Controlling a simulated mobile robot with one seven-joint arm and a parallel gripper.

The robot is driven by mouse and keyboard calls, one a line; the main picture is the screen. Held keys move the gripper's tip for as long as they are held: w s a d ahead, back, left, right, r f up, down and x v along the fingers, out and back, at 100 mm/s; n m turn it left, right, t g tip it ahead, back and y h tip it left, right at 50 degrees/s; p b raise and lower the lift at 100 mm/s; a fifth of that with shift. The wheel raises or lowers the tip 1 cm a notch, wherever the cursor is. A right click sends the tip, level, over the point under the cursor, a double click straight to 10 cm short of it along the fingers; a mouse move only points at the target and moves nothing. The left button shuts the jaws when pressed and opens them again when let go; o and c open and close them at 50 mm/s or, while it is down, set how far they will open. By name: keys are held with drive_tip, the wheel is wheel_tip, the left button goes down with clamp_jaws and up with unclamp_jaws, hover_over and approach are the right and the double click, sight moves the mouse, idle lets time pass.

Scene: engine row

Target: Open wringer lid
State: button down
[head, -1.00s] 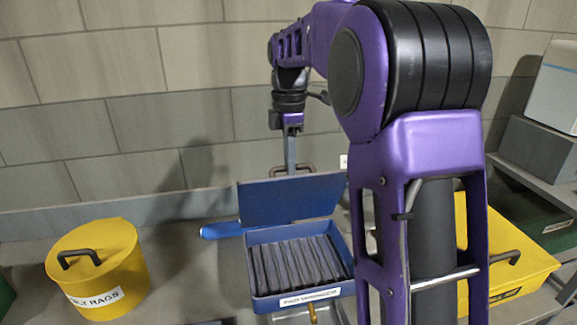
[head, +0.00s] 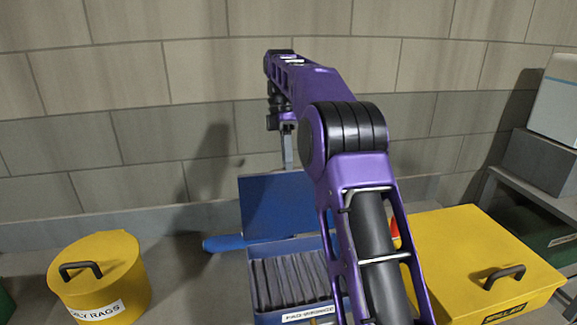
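The wringer is a blue box (head: 262,318) with a white label that seems to read "PAD WRINGER". Its blue lid (head: 275,207) stands raised at the back of the box, roughly upright and leaning back. Dark slats or pads (head: 290,280) show inside the box. My gripper (head: 288,150) is above and behind the lid's top edge. Its fingers point down, and the lid hides their lower ends. I cannot tell whether the gripper is open or shut, or whether it touches the lid.
A yellow round bin (head: 105,280) labelled "OILY RAGS" stands at left. A yellow lidded box (head: 480,255) stands at right, with a grey shelf (head: 535,190) behind it. A blue handle-like piece (head: 222,243) sticks out left of the wringer. The block wall is close behind.

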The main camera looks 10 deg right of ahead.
drive_tip(key=shift+f, duration=0.25)
drive_tip(key=c, duration=0.9)
unclamp_jaws()
drive_tip(key=shift+w, duration=0.15)
drive_tip(key=shift+o, duration=0.3)
drive_tip(key=shift+r, duration=0.15)
